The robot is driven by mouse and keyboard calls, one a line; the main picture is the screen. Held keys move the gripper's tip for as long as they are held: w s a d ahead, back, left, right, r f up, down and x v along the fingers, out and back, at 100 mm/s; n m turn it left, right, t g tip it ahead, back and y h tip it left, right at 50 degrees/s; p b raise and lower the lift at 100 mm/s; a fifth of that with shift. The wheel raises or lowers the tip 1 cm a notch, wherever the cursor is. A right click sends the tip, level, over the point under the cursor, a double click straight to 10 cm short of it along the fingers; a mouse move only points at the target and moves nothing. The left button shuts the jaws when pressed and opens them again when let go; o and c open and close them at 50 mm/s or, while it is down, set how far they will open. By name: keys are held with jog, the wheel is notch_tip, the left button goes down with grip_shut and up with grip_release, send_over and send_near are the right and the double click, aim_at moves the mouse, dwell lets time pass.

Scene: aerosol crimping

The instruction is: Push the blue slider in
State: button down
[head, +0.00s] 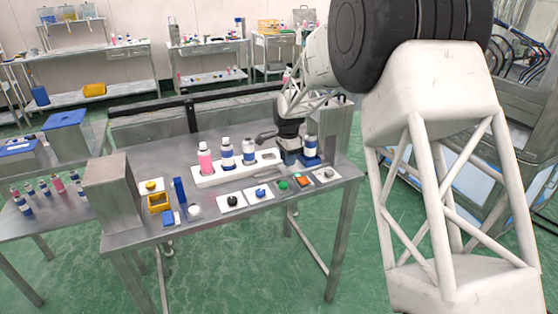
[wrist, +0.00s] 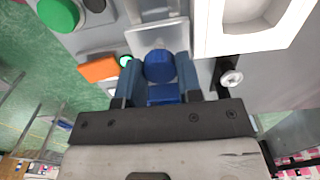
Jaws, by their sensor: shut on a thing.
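The blue slider (wrist: 160,66) shows in the wrist view as a rounded blue knob with a blue block just below it. My gripper (wrist: 158,70) has its two blue-grey fingers on either side of the blue part, shut on it. In the head view my gripper (head: 289,158) is low at the right part of the table, behind the orange switch. There the fingers and my wrist hide the held part. A pale plate (wrist: 157,38) lies just beyond the slider in the wrist view.
A green button (head: 283,185) and an orange switch (head: 303,181) sit in front of my gripper. A white rack (head: 210,178) with several bottles stands to the left. A blue-banded bottle (head: 310,146) stands close on the right. A grey metal box (head: 112,190) is at the table's left end.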

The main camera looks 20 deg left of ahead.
aim_at(296, 166)
jog(key=shift+w+d+r, duration=0.1)
jog(key=shift+w+d, duration=1.15)
jog(key=shift+w, duration=0.05)
jog(key=c, duration=0.8)
grip_release()
jog(key=shift+r, duration=3.85)
jog(key=shift+s+f, duration=0.1)
